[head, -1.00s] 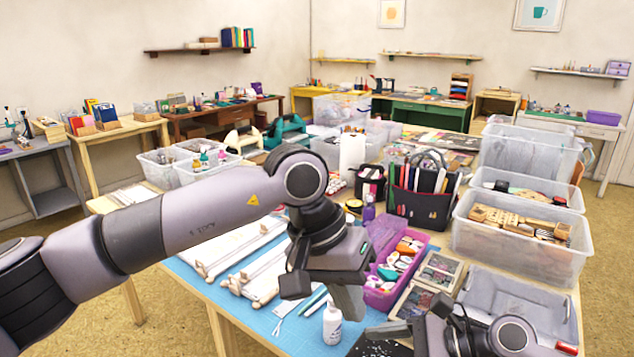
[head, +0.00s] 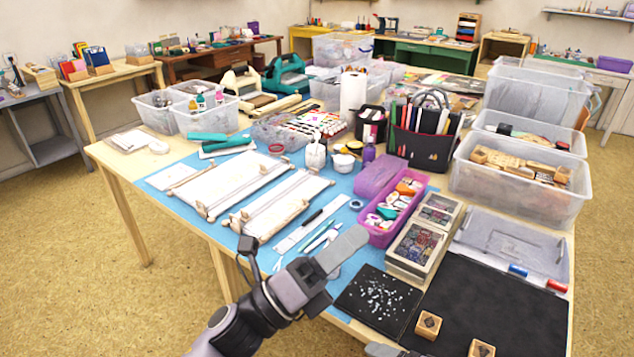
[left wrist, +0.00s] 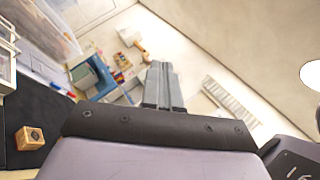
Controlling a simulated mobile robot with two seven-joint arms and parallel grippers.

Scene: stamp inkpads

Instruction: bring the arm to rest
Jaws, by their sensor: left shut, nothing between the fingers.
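My left gripper (head: 350,248) is in the lower middle of the head view, in front of the table's near edge. Its grey fingers are together, with nothing between them, and point up and to the right. The left arm comes up from the bottom edge. In the left wrist view the two fingers (left wrist: 163,88) lie side by side, pressed together. Of my right gripper (head: 384,350), only a grey tip shows at the bottom edge of the head view; whether it is open or shut is hidden.
The table carries a blue mat (head: 245,228), a black speckled sheet (head: 365,290) and a black mat (head: 530,325) with wooden stamps (head: 428,324). A purple bin (head: 385,236) and clear bins (head: 520,190) stand behind. The floor (head: 70,270) at left is clear.

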